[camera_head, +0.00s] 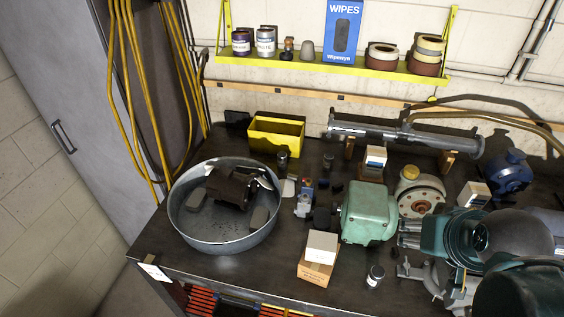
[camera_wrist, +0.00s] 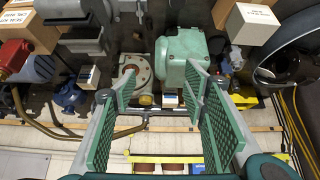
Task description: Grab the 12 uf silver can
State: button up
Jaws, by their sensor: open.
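A small silver can (camera_head: 375,276) with a pale label stands upright near the front of the workbench in the head view. It is right of the stacked boxes and in front of the green motor (camera_head: 368,212); its label is too small to read. Two other small dark cans stand farther back, one behind the basin (camera_head: 282,160) and one behind the green motor (camera_head: 328,163). I cannot clearly make out the silver can in the wrist view. My gripper (camera_wrist: 163,98) is open and empty there, its green mesh pads wide apart, with the green motor (camera_wrist: 183,55) beyond them.
A metal basin (camera_head: 186,232) with a dark motor stands left. A white box (camera_head: 321,246) sits on a cardboard box (camera_head: 315,271). A cream motor (camera_head: 420,191), blue motor (camera_head: 510,174) and grey pipe (camera_head: 400,134) crowd the right and back. A yellow bin (camera_head: 276,137) stands behind.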

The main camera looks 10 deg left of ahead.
jog(key=w+a+r+n+g, duration=0.1)
jog(key=w+a+r+n, duration=0.2)
jog(key=w, duration=0.5)
jog(key=w+a+r+n+g, duration=0.1)
jog(key=w+a+r+n, duration=0.2)
jog(key=w, duration=0.4)
jog(key=n+g+p, duration=0.1)
jog(key=n+g, duration=0.2)
jog(key=n, duration=0.6)
send_over(282, 153)
jog(key=s+d, duration=0.6)
jog(key=d, duration=0.7)
notch_tip(282, 153, down, 11)
jog(key=w+a+f+n, duration=0.1)
jog(key=w+a+f, duration=0.1)
jog(key=a+f, duration=0.2)
jog(key=w+a+f+n+g, duration=0.1)
jog(key=a+f, duration=0.3)
jog(key=f, duration=0.1)
jog(key=w+a+f+n+g, duration=0.1)
jog(key=w+a+f, duration=0.1)
jog(key=a+f, duration=0.2)
jog(key=shift+w+a+f+n+p, duration=0.3)
jog(key=shift+w+a+f+p, duration=0.1)
jog(key=shift+f, duration=0.2)
jog(key=shift+a+f, duration=0.15)
jog(key=shift+f, duration=0.15)
jog(key=shift+f, duration=1.3)
